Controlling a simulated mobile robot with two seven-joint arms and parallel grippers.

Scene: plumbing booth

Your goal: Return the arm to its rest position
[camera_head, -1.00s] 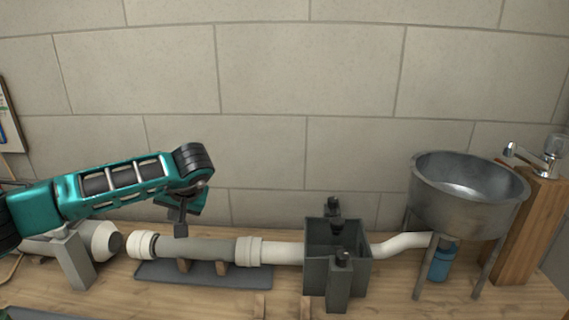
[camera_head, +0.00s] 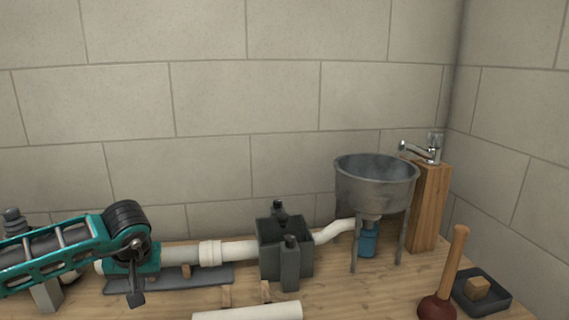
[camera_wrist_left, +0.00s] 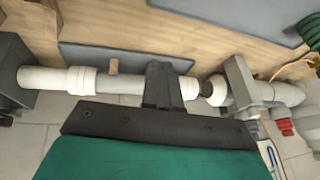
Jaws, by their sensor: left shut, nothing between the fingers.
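My left arm, teal and black, comes in from the left in the head view. Its gripper (camera_head: 136,287) points down, shut and empty, and overlaps the pipe run in the picture. In the left wrist view, the dark fingers (camera_wrist_left: 158,85) are together in front of the pipe (camera_wrist_left: 115,84), with nothing between them. The white and grey pipe (camera_head: 238,249) lies on small wooden supports over a dark mat (camera_head: 205,277). My right gripper is not in view.
A grey box (camera_head: 285,252) joins the pipe to a metal basin (camera_head: 375,188) on legs. A tap (camera_head: 424,150) stands on a wooden post (camera_head: 429,207). A plunger (camera_head: 443,285), a dark tray (camera_head: 483,302) and a loose white pipe (camera_head: 247,313) are at the front.

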